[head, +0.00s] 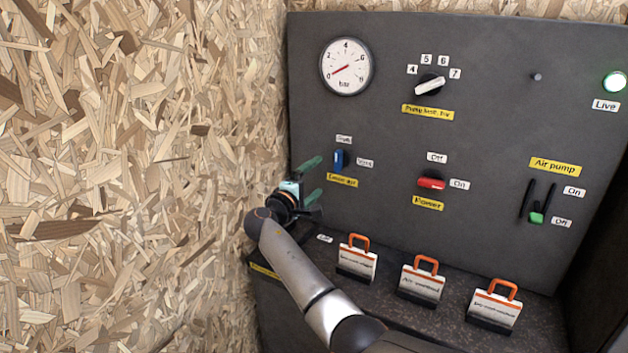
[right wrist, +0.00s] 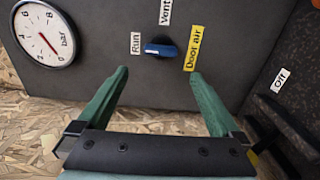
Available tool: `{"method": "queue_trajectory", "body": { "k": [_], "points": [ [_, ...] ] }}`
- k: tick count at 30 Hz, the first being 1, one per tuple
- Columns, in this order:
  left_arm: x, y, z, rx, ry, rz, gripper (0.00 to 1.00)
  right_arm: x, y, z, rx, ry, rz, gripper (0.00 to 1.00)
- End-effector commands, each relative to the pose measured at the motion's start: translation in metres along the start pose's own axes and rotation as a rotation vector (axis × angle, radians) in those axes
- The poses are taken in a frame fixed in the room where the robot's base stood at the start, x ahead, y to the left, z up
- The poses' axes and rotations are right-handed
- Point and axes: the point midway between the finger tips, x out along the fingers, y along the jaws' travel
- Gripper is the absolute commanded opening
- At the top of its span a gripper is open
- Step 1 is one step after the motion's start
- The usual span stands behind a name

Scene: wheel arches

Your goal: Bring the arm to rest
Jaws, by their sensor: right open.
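My right gripper (head: 312,179) is open and empty in the head view, left of the panel's middle. It is just in front of the blue knob (head: 340,159), whose handle is upright towards its upper label. In the right wrist view the green fingers (right wrist: 160,74) stand apart, with the blue knob (right wrist: 160,50) beyond their tips, in line with the "Run" label. The fingers look clear of it. A yellow "Door air" label (right wrist: 194,48) is beside the knob. My left gripper is not in view.
The dark panel (head: 490,130) bears a gauge (head: 346,66) near zero, a selector (head: 429,87), a red handle (head: 432,182) towards "On", a green-tipped lever (head: 537,217) near "Off" and a lit green lamp (head: 614,82). Three orange-handled tags stand below. A chipboard wall (head: 130,150) is close left.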

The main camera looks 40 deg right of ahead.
Motion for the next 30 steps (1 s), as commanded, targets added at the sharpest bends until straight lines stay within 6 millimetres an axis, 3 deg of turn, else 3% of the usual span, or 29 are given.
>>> {"method": "queue_trajectory", "body": {
  "k": [8, 12, 14, 20, 24, 30],
  "points": [
    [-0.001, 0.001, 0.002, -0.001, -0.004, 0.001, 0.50, 0.000, 0.000, 0.000, 0.000, 0.000, 0.000, 1.00],
    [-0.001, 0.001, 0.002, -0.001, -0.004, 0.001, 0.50, -0.005, -0.018, 0.005, 0.018, 0.005, -0.034, 1.00],
    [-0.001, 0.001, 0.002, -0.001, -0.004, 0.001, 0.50, -0.012, -0.037, 0.011, 0.042, 0.012, -0.074, 1.00],
    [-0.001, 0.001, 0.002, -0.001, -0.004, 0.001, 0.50, -0.061, -0.134, 0.052, 0.175, 0.047, -0.324, 1.00],
    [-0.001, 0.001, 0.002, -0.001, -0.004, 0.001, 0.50, -0.112, -0.195, 0.088, 0.260, 0.066, -0.534, 1.00],
    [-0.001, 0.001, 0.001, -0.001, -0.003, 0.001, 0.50, -0.200, -0.255, 0.147, 0.351, 0.079, -0.856, 1.00]
  ]
}}
